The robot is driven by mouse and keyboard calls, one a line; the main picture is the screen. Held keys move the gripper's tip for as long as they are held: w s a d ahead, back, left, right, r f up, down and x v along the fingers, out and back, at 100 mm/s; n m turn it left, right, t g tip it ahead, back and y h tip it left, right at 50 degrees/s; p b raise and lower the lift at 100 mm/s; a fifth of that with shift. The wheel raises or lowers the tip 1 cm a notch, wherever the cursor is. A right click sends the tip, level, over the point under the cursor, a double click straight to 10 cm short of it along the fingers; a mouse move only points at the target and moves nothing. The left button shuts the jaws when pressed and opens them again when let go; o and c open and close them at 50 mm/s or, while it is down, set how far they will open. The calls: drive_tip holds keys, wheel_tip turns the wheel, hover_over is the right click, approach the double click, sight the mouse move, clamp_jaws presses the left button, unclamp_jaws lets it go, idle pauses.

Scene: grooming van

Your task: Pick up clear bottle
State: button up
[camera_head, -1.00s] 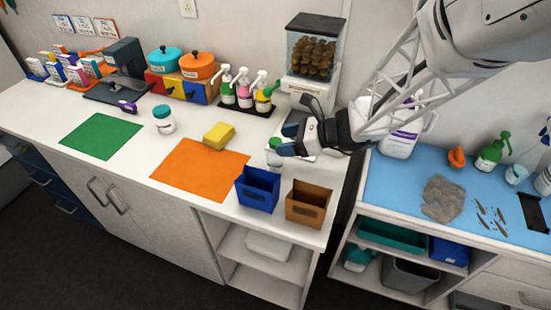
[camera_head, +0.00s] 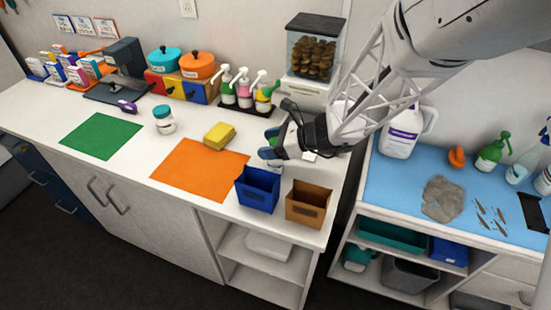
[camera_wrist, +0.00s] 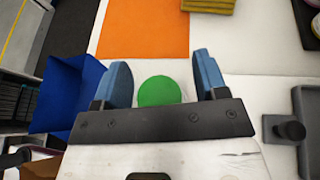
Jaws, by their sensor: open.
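The clear bottle shows its round green cap (camera_wrist: 159,91) in the wrist view, between my two blue fingers. In the head view only a pale lower bit of the bottle (camera_head: 277,168) shows under my fingers, behind the blue bin; the rest is hidden. My gripper (camera_head: 271,146) is open around the bottle's top. In the wrist view my gripper (camera_wrist: 162,74) has a gap on each side of the cap, and neither finger touches it. The bottle stands on the white counter (camera_head: 100,187).
A blue bin (camera_head: 257,191) and a brown bin (camera_head: 308,204) stand close in front. An orange mat (camera_head: 200,170) and a yellow sponge (camera_head: 219,136) lie left. A teal-lidded jar (camera_head: 164,120) stands farther left. Pump bottles (camera_head: 245,92) and a treat dispenser (camera_head: 313,50) stand behind.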

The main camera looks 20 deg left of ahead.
idle(0.4)
clamp_jaws()
idle(0.4)
wheel_tip(320, 180, up, 28)
idle(0.7)
idle(0.5)
